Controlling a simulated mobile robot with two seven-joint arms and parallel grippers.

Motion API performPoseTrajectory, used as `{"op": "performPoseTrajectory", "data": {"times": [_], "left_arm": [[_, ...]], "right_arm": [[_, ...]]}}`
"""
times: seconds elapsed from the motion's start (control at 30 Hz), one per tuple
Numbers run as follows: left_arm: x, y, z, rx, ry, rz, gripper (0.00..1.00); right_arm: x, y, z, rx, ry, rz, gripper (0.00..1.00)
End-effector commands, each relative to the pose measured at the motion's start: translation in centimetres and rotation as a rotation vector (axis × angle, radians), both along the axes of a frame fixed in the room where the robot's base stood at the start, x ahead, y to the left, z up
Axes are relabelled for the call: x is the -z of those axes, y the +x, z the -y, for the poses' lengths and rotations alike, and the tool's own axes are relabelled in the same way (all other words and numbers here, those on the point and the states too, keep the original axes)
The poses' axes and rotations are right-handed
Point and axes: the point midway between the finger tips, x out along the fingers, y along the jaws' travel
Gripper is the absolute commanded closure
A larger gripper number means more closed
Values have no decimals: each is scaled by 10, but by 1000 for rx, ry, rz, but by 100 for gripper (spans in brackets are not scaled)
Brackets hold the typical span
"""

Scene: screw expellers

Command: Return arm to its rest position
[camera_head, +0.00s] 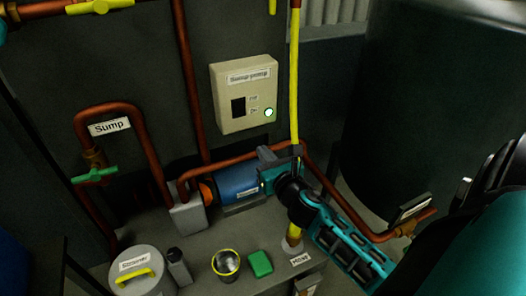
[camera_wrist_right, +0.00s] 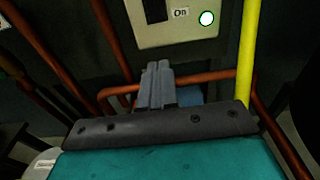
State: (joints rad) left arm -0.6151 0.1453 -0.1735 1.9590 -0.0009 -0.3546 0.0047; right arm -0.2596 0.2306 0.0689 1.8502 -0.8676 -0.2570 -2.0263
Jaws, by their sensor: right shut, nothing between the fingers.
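My right arm comes in from the right in the head view, in teal and black. Its gripper (camera_head: 266,153) is in front of the blue pump motor (camera_head: 238,182) and below the beige control box (camera_head: 243,95). In the right wrist view the grey fingers (camera_wrist_right: 158,82) are together with nothing between them, apart from the box above them. A round light on the box (camera_head: 268,112) glows greenish white. My left gripper is not in view.
A yellow vertical pipe (camera_head: 294,75) passes close to the gripper. Copper pipes (camera_head: 345,207) run around the pump. A strainer with a yellow handle (camera_head: 136,268), a cup (camera_head: 226,264) and a green block (camera_head: 260,263) are on the grey bench. A large dark tank (camera_head: 420,110) stands at right.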

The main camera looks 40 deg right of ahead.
Motion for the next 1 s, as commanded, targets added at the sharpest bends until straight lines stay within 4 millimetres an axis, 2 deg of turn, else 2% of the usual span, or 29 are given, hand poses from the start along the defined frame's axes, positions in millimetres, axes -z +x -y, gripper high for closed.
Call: {"op": "performPoseTrajectory", "data": {"times": [0.4,0.53,0.67,0.87,1.0], "left_arm": [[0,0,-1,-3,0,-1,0],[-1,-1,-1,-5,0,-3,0],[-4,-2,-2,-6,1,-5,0],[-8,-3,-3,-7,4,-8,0],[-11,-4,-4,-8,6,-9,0]], "right_arm": [[0,0,0,0,3,1,100],[6,-4,-5,1,106,1,100],[24,-18,-23,15,429,2,100],[61,-53,-62,127,1151,-9,100],[82,-80,-91,274,1652,-19,100]]}}
